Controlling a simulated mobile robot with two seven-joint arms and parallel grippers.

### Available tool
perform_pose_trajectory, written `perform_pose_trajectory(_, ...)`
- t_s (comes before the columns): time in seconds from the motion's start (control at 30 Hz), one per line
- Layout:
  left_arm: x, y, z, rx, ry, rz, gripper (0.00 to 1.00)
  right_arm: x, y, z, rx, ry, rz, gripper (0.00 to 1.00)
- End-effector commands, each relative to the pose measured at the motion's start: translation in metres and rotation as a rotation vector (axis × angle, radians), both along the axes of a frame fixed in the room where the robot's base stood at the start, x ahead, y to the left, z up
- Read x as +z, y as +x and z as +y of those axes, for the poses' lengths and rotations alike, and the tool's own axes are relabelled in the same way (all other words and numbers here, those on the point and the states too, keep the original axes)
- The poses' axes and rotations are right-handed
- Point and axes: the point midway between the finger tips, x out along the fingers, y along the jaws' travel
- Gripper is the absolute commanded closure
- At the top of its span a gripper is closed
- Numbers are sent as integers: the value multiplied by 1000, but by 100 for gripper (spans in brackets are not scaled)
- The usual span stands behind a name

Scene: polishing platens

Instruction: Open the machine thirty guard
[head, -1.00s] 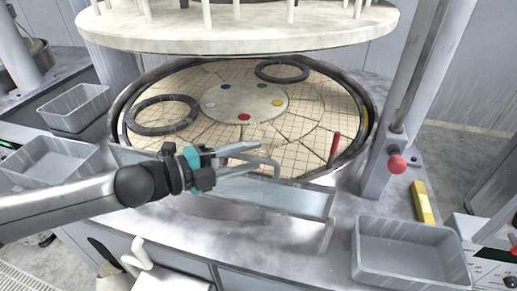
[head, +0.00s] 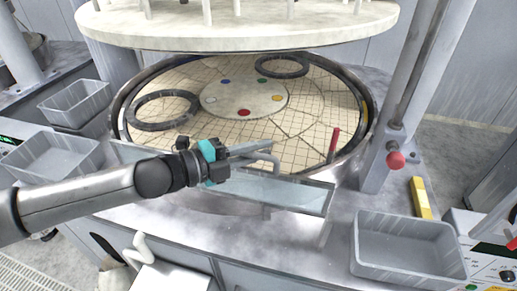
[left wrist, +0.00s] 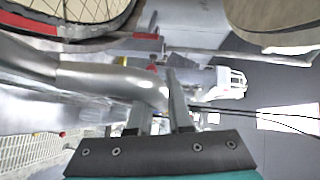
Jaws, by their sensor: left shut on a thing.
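The guard (head: 300,194) is a clear, pale panel along the front edge of the round platen (head: 215,133). A grey bent bar handle (head: 277,162) rises from it. In the left wrist view the handle (left wrist: 105,80) is a thick shiny tube close to the fingers. My left gripper (head: 268,149), with a teal band, reaches in from the left and is shut on the handle. Its fingers (left wrist: 165,105) also show in the left wrist view, on the handle's curved end. My right gripper is out of view.
A round upper plate (head: 240,32) hangs over the platen. Dark rings (head: 163,111) lie on the platen, and a red-handled rod (head: 334,142) stands near its right rim. A grey column (head: 415,75) and an empty grey tray (head: 405,248) are at the right. Other trays (head: 50,158) are at the left.

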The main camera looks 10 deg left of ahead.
Motion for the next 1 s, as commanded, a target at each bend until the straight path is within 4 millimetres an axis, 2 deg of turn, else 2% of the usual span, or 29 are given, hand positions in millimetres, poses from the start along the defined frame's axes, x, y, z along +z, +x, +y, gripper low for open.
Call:
perform_pose_trajectory(0.07,0,0,0,0,1,1,100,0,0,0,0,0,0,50)
perform_pose_trajectory(1.0,-1,0,0,0,0,1,100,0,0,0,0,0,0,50)
